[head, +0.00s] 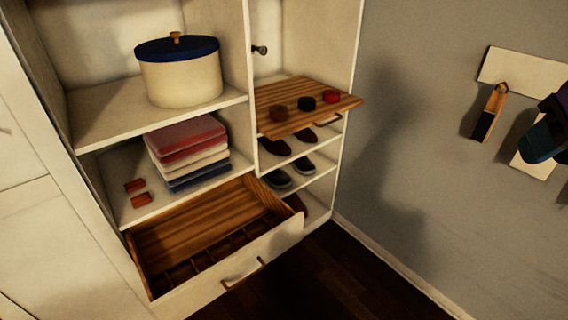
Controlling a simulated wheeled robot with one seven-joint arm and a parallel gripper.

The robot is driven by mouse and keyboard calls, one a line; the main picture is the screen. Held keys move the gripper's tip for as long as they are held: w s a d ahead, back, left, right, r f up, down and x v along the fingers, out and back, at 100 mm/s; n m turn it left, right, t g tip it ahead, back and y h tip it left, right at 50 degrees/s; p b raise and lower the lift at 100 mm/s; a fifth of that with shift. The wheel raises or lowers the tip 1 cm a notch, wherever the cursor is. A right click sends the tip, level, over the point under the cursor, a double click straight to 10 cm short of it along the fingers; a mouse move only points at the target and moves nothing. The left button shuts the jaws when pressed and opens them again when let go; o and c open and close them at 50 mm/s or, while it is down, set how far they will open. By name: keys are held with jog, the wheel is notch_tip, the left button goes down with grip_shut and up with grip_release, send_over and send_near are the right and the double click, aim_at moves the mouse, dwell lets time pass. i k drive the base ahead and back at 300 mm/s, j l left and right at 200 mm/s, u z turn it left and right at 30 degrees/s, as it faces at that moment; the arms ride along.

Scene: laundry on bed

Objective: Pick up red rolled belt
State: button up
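A red rolled belt (332,96) lies on a pulled-out wooden tray (290,128) in the right column of the wardrobe, near the tray's right end. A black rolled belt (306,103) lies to its left. A dark brownish-red roll (278,113) lies farther left. The rolls are small, and the three sit apart in a row. My gripper does not show in the head view, so its place relative to the belt cannot be seen.
An open drawer (262,250) juts out low at left. Folded clothes (187,152) and two small red items (135,186) lie on a shelf under a round box (180,80). Shoes (277,179) stand below the tray. Wall hooks hold things at right. Dark floor (330,285) is clear.

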aim_at(329, 96)
jog(key=i+l+u, duration=0.3)
jog(key=i+l, duration=0.4)
jog(key=i, duration=0.25)
jog(key=i+l+u, duration=0.35)
jog(key=i+l, duration=0.55)
